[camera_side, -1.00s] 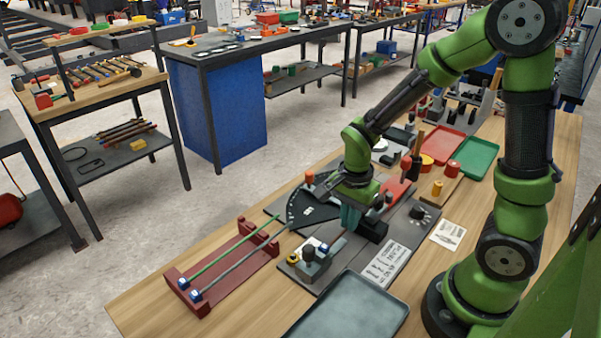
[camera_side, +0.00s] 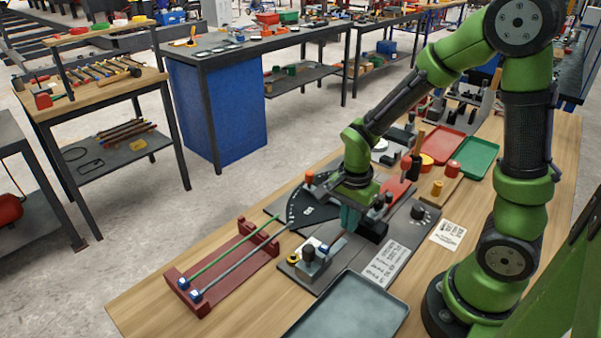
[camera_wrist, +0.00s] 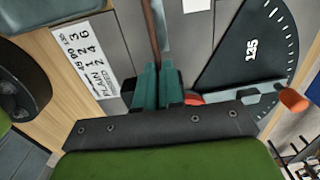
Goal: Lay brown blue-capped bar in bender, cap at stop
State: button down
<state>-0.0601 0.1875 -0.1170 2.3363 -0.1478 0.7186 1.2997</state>
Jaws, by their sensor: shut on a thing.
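My gripper (camera_side: 350,220) is shut on the brown bar, low over the bender (camera_side: 312,212). In the wrist view the brown bar (camera_wrist: 152,30) runs up from between the teal fingertips (camera_wrist: 158,85), beside a grey metal strip. The bender's dark dial plate (camera_wrist: 235,50), marked 135, lies right of the bar. A block with dark and yellow knobs (camera_side: 310,262) stands at the bender's near end, with a small blue spot (camera_side: 323,248) on it. I cannot tell whether that spot is the bar's cap. In the side view my gripper hides most of the bar.
A red rack (camera_side: 222,268) at left holds a green bar and a grey bar with blue ends. A grey tray (camera_side: 350,308) lies in front. An orange-knobbed lever (camera_wrist: 292,100) stands close to my gripper. Red and green trays (camera_side: 478,158) lie behind.

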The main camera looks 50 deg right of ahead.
jog(key=shift+a, duration=0.45)
dwell(0.3)
jog(key=c, duration=1.2)
grip_release()
notch_tip(320, 180, up, 17)
jog(key=shift+f, duration=0.1)
jog(key=shift+r, duration=3.05)
